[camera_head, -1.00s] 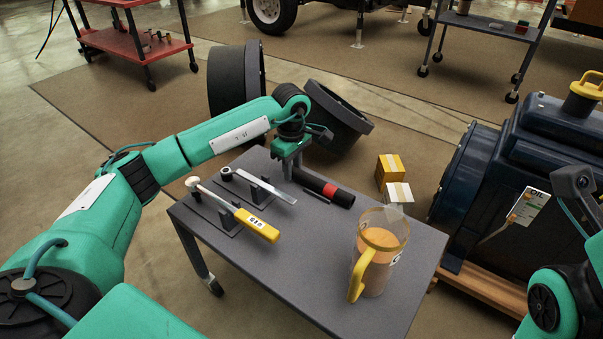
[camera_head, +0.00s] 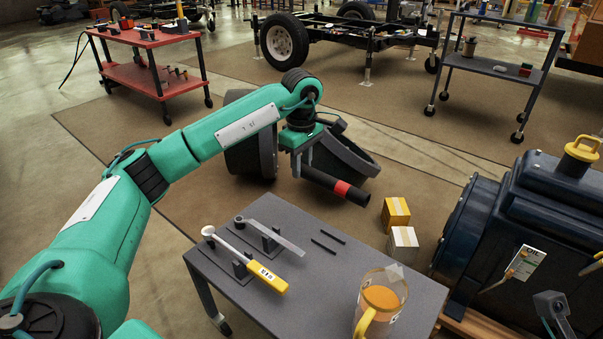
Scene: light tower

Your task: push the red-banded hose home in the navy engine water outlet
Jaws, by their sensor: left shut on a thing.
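The red-banded hose (camera_head: 341,188) is a black tube with a red band near its right end. My left gripper (camera_head: 304,168) is shut on its left end and holds it in the air beyond the cart's far edge. The hose points right and slightly down in the picture. The navy engine (camera_head: 526,229) stands at the right, cut off by the frame. I cannot make out its water outlet.
The grey cart (camera_head: 293,301) bears a yellow-handled tool (camera_head: 265,276), a second tool on a stand, two dark strips (camera_head: 328,239) and a pitcher (camera_head: 380,303) of amber liquid. A red trolley (camera_head: 140,77) stands far left.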

